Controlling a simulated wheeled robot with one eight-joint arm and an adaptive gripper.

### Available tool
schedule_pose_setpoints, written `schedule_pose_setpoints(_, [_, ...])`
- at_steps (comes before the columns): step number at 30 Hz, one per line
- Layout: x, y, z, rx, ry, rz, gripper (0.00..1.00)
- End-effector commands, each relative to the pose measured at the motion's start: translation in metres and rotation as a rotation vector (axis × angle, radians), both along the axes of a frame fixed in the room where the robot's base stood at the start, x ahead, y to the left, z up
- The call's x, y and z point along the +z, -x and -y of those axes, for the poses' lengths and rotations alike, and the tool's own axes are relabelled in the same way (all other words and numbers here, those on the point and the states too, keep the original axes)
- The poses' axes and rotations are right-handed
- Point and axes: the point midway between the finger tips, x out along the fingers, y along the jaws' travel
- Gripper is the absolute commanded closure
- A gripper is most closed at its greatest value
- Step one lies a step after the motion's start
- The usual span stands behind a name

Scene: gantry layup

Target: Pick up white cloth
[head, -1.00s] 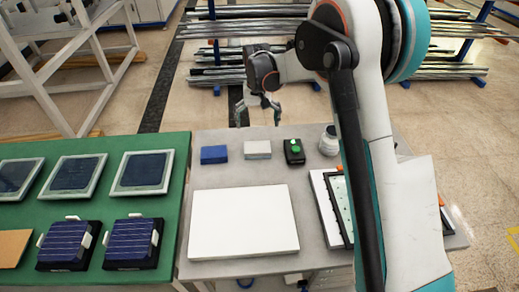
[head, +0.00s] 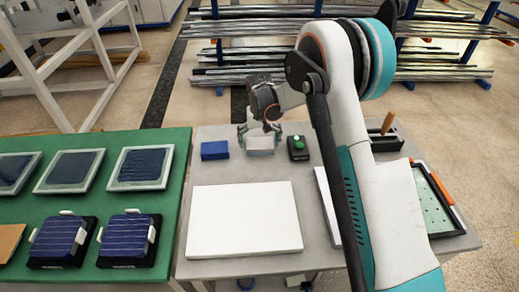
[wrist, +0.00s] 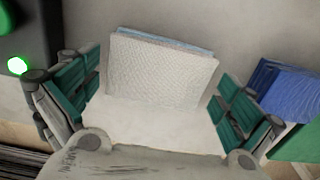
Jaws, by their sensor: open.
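The white cloth (head: 260,143) is a folded, textured stack on the grey table, between a blue cloth and a small black device. In the wrist view the white cloth (wrist: 160,68) lies between my finger pads, with a bluish layer showing at its far edge. My gripper (head: 260,147) is open and low over the cloth, one finger to each side. In the wrist view my gripper (wrist: 160,105) shows gaps between its fingers and the cloth's sides. The part of the cloth nearest my palm is plain and pale.
The blue cloth (head: 214,151) lies close on the left. The black device with a green button (head: 298,148) stands close on the right. A large white panel (head: 243,220) covers the table's front. A green table (head: 185,170) with solar panels adjoins on the left.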

Motion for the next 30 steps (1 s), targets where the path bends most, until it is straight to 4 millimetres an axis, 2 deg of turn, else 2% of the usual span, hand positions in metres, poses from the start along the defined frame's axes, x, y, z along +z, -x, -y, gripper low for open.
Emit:
schedule_pose_setpoints(2, [-0.008,0.000,0.000,0.000,0.000,0.000,0.00])
schedule_pose_setpoints(8, [-0.008,0.000,0.000,0.000,0.000,0.000,0.00])
schedule_pose_setpoints(11, [-0.007,0.000,0.000,0.000,0.000,0.000,0.18])
schedule_pose_setpoints(13, [-0.007,0.000,0.000,0.000,0.000,0.000,0.34])
schedule_pose_setpoints(14, [-0.007,0.000,0.000,0.000,0.000,0.000,0.36])
schedule_pose_setpoints(17, [-0.007,0.000,0.000,0.000,0.000,0.000,0.36])
schedule_pose_setpoints(18, [-0.007,0.000,0.000,0.000,0.000,0.000,0.39])
schedule_pose_setpoints(25, [-0.006,0.000,0.000,0.000,0.000,0.000,0.40])
schedule_pose_setpoints(30, [0.006,0.000,0.000,0.000,0.000,0.000,0.40])
